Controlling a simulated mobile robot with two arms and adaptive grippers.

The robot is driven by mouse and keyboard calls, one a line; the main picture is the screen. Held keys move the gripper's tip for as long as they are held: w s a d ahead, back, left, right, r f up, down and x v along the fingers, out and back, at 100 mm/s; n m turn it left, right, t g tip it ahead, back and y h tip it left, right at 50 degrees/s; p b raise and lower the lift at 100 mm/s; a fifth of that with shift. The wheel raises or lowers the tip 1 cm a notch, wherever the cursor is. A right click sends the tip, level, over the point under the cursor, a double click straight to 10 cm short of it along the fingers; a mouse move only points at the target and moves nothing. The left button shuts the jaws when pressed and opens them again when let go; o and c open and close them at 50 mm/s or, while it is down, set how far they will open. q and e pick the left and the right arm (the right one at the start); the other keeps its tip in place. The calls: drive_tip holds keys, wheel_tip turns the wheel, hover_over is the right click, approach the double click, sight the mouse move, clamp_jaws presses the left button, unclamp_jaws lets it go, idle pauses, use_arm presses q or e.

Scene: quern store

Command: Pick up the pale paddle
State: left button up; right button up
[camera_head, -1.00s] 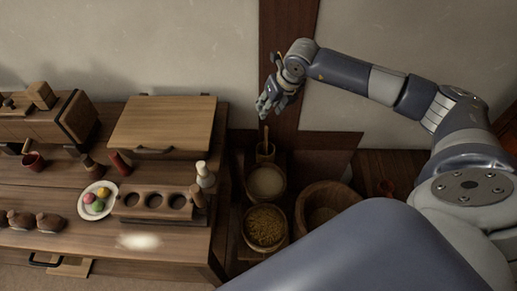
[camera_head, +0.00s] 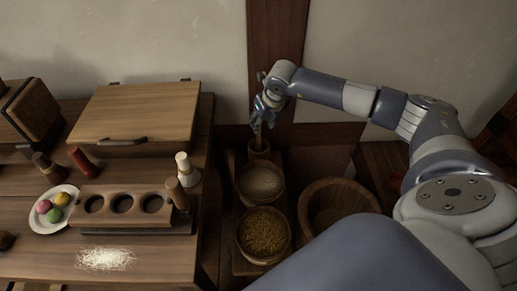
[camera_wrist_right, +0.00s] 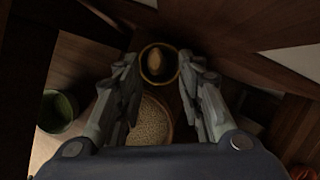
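The pale paddle (camera_wrist_right: 158,62) stands upright in a small round pot (camera_head: 259,154), behind two grain bowls. In the right wrist view it shows end-on as a pale tan oval inside the pot's rim. My right gripper (camera_head: 260,122) is right above the pot, pointing down. In the right wrist view the gripper (camera_wrist_right: 161,66) has its fingers apart, one each side of the pot and paddle, with no clear contact. In the head view the fingers partly hide the paddle. My left gripper is in neither view.
A bowl of pale grain (camera_head: 261,180) and a bowl of yellow grain (camera_head: 264,236) stand in front of the pot. A wooden tub (camera_head: 312,212) is to their right. The wooden table (camera_head: 150,262) at left holds a white bottle (camera_head: 187,172) and a holed block (camera_head: 124,204).

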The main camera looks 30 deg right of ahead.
hover_over(259, 142)
drive_tip(key=f, duration=0.3)
drive_tip(key=f+b, duration=0.1)
drive_tip(key=f, duration=0.1)
drive_tip(key=shift+w+d+f, duration=0.25)
drive_tip(key=shift+w+f, duration=0.05)
drive_tip(key=shift+w, duration=0.1)
drive_tip(key=shift+w+f, duration=0.1)
drive_tip(key=shift+f, duration=0.15)
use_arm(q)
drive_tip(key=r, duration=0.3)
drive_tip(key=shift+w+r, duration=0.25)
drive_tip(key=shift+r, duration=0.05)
use_arm(e)
clamp_jaws()
